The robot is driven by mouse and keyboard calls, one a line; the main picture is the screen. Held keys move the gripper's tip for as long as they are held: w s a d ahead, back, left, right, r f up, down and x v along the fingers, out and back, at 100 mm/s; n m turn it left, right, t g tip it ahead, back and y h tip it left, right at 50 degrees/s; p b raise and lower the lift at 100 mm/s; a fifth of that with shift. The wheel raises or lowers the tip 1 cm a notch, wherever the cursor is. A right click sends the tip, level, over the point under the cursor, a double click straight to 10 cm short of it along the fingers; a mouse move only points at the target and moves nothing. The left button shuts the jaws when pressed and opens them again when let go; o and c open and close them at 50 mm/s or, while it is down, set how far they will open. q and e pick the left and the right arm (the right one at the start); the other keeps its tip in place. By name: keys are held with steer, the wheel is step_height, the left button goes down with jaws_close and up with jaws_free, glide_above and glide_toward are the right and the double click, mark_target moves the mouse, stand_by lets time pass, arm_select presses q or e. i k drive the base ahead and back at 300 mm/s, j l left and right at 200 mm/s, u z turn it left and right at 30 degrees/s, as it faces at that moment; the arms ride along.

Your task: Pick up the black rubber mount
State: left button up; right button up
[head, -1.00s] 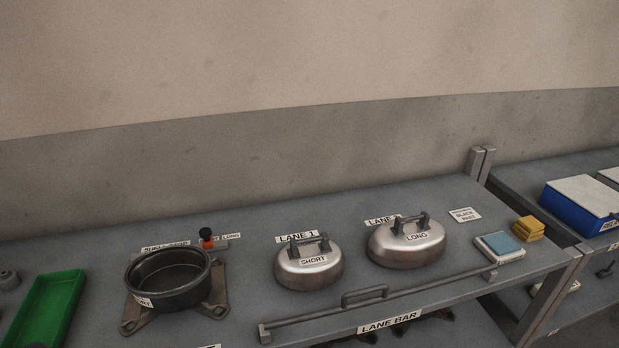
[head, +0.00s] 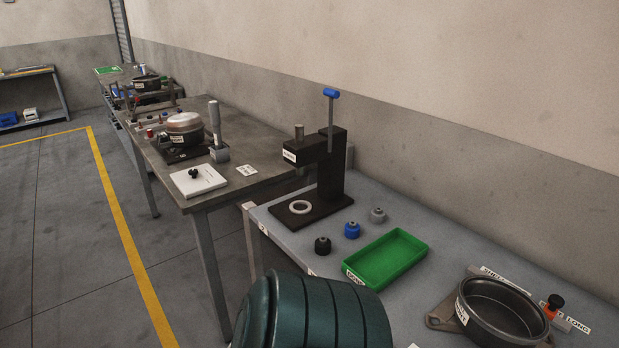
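The black rubber mount (head: 322,245) is a small dark knob-shaped piece standing on the grey bench, near its left front edge. A blue mount (head: 352,230) and a grey mount (head: 377,215) stand in a row behind it to the right. None of them is held. Neither of my grippers shows in the head view.
A green tray (head: 387,258) lies right of the mounts. A black press (head: 322,180) with a blue-tipped lever stands behind them. A large dark green ribbed cylinder (head: 315,312) rises in front. A black pot (head: 497,305) sits at the right. Another table (head: 260,178) stands left.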

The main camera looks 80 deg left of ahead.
mark_target(322, 245)
steer(key=u, duration=2.55)
